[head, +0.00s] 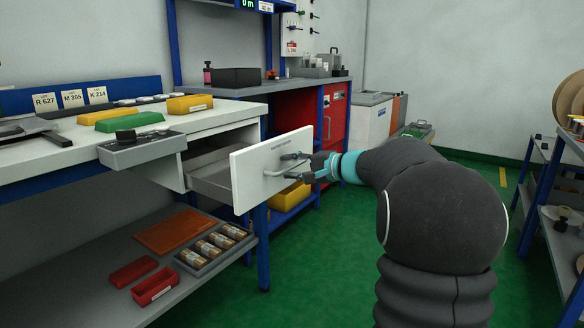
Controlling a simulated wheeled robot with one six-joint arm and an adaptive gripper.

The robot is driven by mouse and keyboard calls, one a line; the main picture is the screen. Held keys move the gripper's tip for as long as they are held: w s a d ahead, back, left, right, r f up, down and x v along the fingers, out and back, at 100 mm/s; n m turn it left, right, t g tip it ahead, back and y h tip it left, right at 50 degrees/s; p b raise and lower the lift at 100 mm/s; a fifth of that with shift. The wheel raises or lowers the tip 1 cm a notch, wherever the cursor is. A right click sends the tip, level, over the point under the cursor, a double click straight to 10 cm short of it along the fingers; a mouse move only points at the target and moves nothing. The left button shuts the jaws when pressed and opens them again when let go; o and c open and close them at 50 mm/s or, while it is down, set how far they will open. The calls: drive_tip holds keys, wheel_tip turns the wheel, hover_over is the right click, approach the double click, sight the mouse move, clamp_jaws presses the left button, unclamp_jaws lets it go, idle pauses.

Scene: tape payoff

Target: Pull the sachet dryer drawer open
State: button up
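The sachet dryer drawer stands pulled out from under the white bench top, with its white front panel (262,178) facing right and its grey inside partly showing. A grey bar handle (274,173) is on the panel, with a small label above it. My gripper (288,166) is at the handle, reaching in from the right. Its two dark fingers are apart, one above and one below the bar. The fingertips are small here, and whether they touch the handle cannot be made out.
A grey control box (142,149) hangs on the bench edge left of the drawer. The lower shelf (95,297) holds red bins and a tray of rolls. A yellow bin (288,197) sits behind the drawer front. A rack (545,215) stands at right; green floor between is clear.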

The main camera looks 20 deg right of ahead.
drive_tip(key=v, duration=1.2)
idle(0.4)
